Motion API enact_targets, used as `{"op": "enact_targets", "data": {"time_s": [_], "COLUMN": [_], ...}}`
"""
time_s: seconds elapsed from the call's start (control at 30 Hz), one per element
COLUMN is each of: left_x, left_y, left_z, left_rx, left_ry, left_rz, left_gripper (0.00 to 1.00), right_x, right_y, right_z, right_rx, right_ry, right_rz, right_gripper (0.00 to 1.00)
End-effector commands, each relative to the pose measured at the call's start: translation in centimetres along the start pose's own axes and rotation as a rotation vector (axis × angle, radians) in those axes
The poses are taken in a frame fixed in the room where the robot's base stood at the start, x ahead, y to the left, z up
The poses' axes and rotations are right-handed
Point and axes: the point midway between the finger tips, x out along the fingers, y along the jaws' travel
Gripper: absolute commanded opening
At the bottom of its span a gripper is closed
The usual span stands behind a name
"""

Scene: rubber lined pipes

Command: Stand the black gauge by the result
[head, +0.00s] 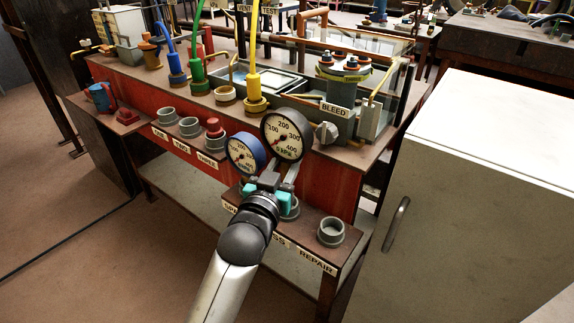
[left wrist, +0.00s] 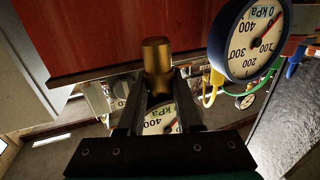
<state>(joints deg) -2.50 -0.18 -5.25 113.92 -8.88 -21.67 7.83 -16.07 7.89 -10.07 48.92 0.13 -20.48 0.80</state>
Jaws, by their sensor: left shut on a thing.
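The black gauge (head: 285,136) has a round white kPa dial and a black rim. My left gripper (head: 282,172) is shut on it, just in front of the red bench front. In the left wrist view its brass stem (left wrist: 156,56) is between the fingers, with part of the dial (left wrist: 160,122) behind them. The blue gauge (head: 246,153) is close on its left, and also shows in the left wrist view (left wrist: 250,42). The result shelf has a grey REPAIR cup (head: 331,232), open and empty. Another grey cup (head: 289,209) is partly hidden by my gripper. My right gripper is not in view.
Grey cups and a red plug (head: 214,130) stand on the numbered shelf at left. Pipes and a BLEED vessel (head: 343,92) stand on the bench behind. A white cabinet (head: 470,190) stands close at right.

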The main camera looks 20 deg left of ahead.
Motion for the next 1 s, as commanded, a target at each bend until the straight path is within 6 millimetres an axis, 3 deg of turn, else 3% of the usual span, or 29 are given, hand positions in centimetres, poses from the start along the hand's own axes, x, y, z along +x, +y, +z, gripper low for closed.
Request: {"op": "enact_targets", "data": {"time_s": [0.33,0.53,1.0], "left_x": [0.0,-0.1,-0.1], "left_y": [0.0,0.0,0.0], "left_z": [-0.4,-0.5,3.1], "left_rx": [-0.001,-0.001,-0.001], "left_ry": [0.006,0.005,0.004], "left_rz": [0.000,-0.001,-0.001], "left_gripper": [0.00,0.00,0.00], "right_x": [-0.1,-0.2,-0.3], "right_y": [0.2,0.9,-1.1], "right_z": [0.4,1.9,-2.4], "right_rx": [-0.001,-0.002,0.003], "right_ry": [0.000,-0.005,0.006], "right_rz": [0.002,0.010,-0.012], "right_gripper": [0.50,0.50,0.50]}}
